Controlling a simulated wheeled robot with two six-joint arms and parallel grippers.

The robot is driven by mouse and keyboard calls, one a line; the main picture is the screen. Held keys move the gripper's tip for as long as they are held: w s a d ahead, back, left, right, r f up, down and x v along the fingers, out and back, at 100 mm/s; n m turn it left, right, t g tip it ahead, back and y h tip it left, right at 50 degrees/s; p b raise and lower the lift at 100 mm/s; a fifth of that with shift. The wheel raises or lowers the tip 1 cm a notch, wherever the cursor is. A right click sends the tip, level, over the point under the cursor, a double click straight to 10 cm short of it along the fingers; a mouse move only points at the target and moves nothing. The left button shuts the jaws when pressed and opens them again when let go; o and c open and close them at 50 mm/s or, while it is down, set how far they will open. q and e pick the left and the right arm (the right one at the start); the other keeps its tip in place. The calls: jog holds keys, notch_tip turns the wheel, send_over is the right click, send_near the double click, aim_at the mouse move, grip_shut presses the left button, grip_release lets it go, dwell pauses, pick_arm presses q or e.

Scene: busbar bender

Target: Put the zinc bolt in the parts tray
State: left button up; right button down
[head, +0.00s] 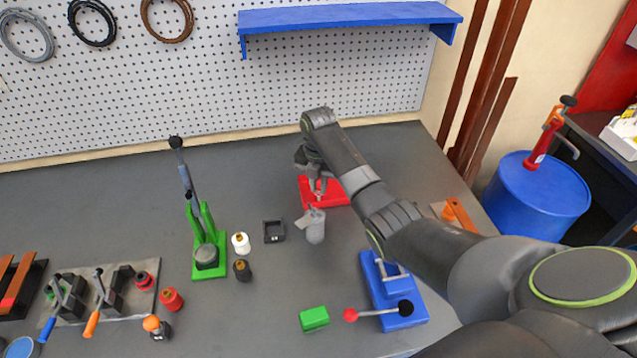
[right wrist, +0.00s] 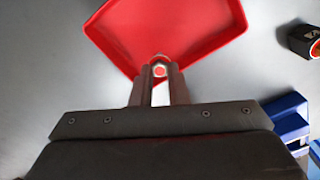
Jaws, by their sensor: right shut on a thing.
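The red parts tray (head: 338,197) lies on the grey bench under my right gripper, and it fills the upper middle of the right wrist view (right wrist: 185,25). My right gripper (head: 318,188) points down over the tray in the head view. In the right wrist view its fingers (right wrist: 159,82) are shut on the zinc bolt (right wrist: 159,70), a small silver hex piece with a reddish centre. The bolt is seen against the tray's near corner; its height above the tray cannot be told. My left gripper is not in view.
A grey canister (head: 315,229) stands just in front of the tray, with a small black box (head: 274,231) to its left. A blue bender (head: 378,288), a green block (head: 314,318) and a green lever press (head: 208,262) stand nearby. The bench behind is clear.

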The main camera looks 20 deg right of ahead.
aim_at(318, 189)
jog(key=shift+f, duration=0.2)
jog(key=c, duration=1.4)
grip_release()
jog(key=shift+r, duration=0.1)
notch_tip(318, 189, up, 8)
jog(key=shift+w+f+b, duration=0.1)
jog(key=shift+f+b, duration=0.15)
jog(key=shift+b, duration=0.6)
jog(key=shift+r+p, duration=2.35)
jog(key=shift+p, duration=0.1)
jog(key=shift+f, duration=0.1)
